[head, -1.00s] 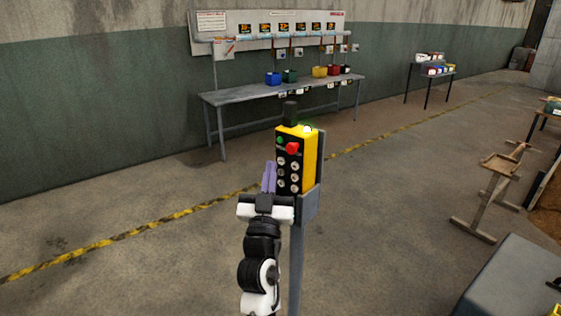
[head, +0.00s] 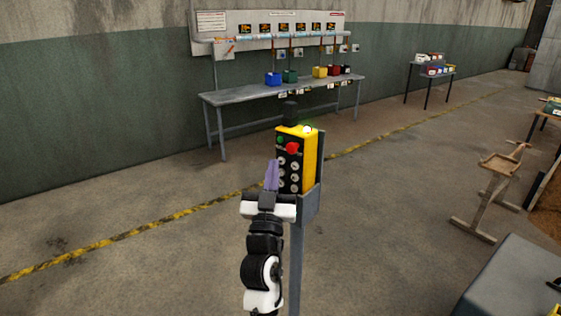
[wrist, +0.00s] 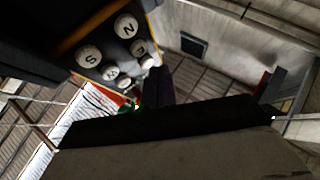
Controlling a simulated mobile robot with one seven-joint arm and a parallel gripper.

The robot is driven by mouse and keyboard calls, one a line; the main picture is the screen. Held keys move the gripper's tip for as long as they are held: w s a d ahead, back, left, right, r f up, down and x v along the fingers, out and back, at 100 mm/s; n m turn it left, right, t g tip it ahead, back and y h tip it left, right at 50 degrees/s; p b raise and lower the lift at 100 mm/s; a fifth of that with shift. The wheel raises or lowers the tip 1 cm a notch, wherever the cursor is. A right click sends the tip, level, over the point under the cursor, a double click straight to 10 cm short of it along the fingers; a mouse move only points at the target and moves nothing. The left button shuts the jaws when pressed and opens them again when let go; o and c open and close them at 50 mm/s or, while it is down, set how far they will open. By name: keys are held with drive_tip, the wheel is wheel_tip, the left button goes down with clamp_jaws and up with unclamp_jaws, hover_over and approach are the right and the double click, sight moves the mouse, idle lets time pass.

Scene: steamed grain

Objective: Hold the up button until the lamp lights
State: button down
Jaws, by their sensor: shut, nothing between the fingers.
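A yellow pendant box (head: 311,160) with a black face stands on a grey post. Its face has a green button, a red mushroom button (head: 292,148) and several round white buttons (head: 281,161). I cannot tell which is the up button. A small lamp (head: 308,129) on top glows bright greenish white. My gripper (head: 271,162), with purple fingers, is shut and empty, upright at the face's lower left edge. Contact with a button cannot be told. In the wrist view the white buttons (wrist: 126,26) carry letters such as N and S, beside the dark fingers (wrist: 157,84).
A long workbench (head: 225,96) with coloured bins stands behind by the wall. A wooden stand (head: 490,185) is at the right, and a grey surface (head: 500,285) at the lower right. The floor left of the post is clear.

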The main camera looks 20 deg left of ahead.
drive_tip(key=shift+w+d, duration=0.2)
drive_tip(key=shift+w, duration=0.3)
idle(2.0)
idle(1.8)
drive_tip(key=shift+s+a+b, duration=0.3)
drive_tip(key=shift+s+b, duration=0.2)
drive_tip(key=shift+s, duration=0.35)
drive_tip(key=shift+s+a+b, duration=0.3)
drive_tip(key=shift+s+b, duration=0.15)
drive_tip(key=shift+s, duration=0.35)
drive_tip(key=shift+s+a+b, duration=0.35)
drive_tip(key=shift+s+b, duration=0.15)
drive_tip(key=shift+s, duration=0.25)
drive_tip(key=shift+s+a+b, duration=0.3)
drive_tip(key=shift+s+b, duration=0.15)
drive_tip(key=shift+s, duration=0.35)
idle(0.5)
